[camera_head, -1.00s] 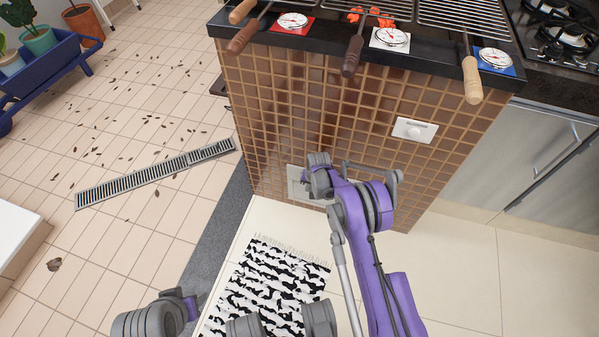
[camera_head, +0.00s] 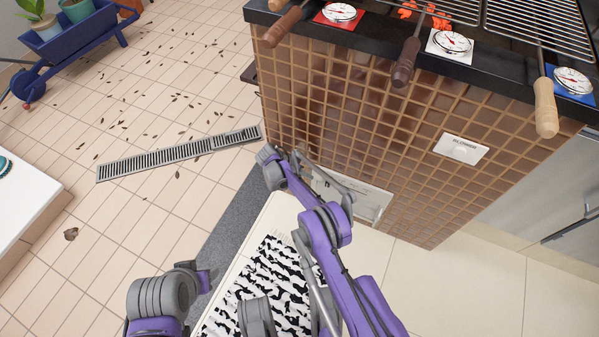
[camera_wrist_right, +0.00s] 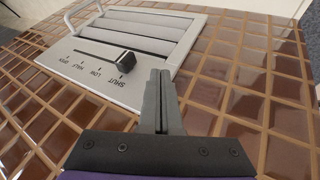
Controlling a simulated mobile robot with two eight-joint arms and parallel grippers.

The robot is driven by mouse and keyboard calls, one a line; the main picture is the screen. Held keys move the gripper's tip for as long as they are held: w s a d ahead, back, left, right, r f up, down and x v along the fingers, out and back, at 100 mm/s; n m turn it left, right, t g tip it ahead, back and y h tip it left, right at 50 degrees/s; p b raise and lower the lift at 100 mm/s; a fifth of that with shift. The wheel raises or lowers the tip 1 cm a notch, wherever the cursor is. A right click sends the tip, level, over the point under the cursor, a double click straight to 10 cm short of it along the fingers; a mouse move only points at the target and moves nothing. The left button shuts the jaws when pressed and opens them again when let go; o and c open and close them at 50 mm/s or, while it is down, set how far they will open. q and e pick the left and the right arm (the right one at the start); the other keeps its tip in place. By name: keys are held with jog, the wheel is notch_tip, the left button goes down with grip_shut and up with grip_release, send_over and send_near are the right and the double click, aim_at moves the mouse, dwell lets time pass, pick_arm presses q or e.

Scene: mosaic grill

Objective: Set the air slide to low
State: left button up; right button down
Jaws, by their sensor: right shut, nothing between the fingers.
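The air slide panel (camera_wrist_right: 105,80) is a pale metal plate low on the tiled wall, marked OPEN, HALF, LOW and SHUT in the right wrist view. Its black slide knob (camera_wrist_right: 125,63) sits at the SHUT end of the slot. My right gripper (camera_wrist_right: 160,76) is shut and empty, its fingertips just right of the knob, with a small gap showing in the picture. In the head view the panel (camera_head: 372,205) is partly hidden behind my right arm, and the knob cannot be made out.
A louvred grate (camera_wrist_right: 145,35) with a metal handle adjoins the scale. A white blower plate (camera_head: 461,149) is higher on the brown tiled wall. Skewer handles (camera_head: 404,62) overhang the counter edge.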

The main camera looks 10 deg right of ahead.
aim_at(328, 183)
jog(key=d, duration=0.1)
jog(key=s+d+f, duration=0.1)
jog(key=d, duration=0.1)
jog(key=shift+s+f, duration=0.1)
jog(key=shift+s, duration=0.05)
pick_arm(q)
jog(key=shift+w+f+b, duration=0.1)
jog(key=shift+f+b, duration=0.15)
jog(key=shift+b, duration=0.05)
pick_arm(e)
jog(key=shift+s+d, duration=0.4)
jog(key=shift+d, duration=0.2)
